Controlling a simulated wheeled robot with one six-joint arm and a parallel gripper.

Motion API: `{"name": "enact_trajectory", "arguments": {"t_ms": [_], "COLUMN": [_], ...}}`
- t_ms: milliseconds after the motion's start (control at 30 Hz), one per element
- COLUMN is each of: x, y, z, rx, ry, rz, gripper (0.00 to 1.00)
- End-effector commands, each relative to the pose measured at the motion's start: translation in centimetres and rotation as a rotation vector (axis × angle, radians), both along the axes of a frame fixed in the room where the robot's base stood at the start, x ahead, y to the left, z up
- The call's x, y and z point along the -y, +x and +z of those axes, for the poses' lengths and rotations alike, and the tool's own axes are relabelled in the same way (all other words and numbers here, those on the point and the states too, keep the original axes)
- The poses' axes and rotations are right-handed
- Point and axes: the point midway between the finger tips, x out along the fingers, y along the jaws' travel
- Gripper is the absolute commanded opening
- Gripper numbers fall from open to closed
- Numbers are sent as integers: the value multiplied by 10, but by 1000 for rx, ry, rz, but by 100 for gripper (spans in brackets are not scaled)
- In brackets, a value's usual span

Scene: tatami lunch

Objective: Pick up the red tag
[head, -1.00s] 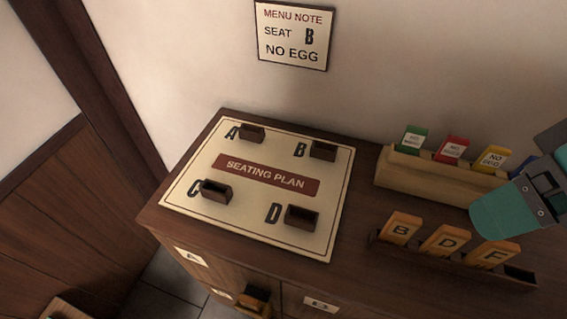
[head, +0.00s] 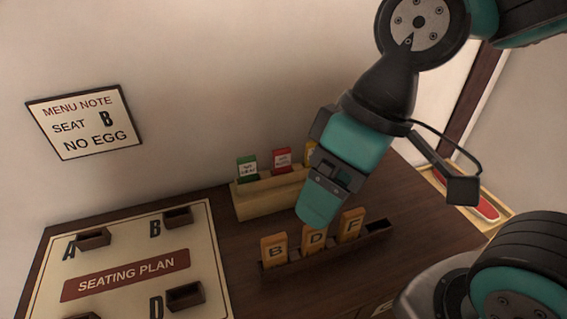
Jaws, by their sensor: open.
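The red tag (head: 282,159) has a white label with small, hard-to-read print. It stands upright in the light wooden rack (head: 262,201) against the back wall, between a green tag (head: 247,168) and a yellow tag (head: 311,152). My gripper (head: 316,208) is open, in front of the rack and to the right of the red tag, apart from it. The arm covers the rack's right part and some of the yellow tag. The far finger is hard to make out.
A dark rack (head: 272,270) with orange tags B, D and F stands in front, just below my gripper. The seating plan board (head: 60,243) with small dark holders lies at left. A menu note (head: 85,121) on the wall reads "SEAT B NO EGG". A tray (head: 497,222) is at right.

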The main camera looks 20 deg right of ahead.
Motion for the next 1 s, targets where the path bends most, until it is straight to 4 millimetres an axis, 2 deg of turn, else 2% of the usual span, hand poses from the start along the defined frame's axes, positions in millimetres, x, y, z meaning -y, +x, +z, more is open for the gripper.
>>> {"name": "enact_trajectory", "arguments": {"t_ms": [100, 233, 267, 333, 467, 600, 800, 900, 1000], "x": [0, 0, 0, 1, 7, 20, 47, 58, 66], "y": [0, 6, 9, 24, 69, 125, 194, 216, 229], "z": [0, 3, 5, 11, 25, 35, 36, 34, 31], "rx": [0, -14, -25, -69, -203, -370, -579, -650, -693], "ry": [0, -2, -2, -6, -20, -31, -38, -37, -37], "rz": [0, -40, -71, -189, -554, -1033, -1653, -1870, -2005], "gripper": [76, 46, 43, 43, 43, 43, 43, 43, 43]}}
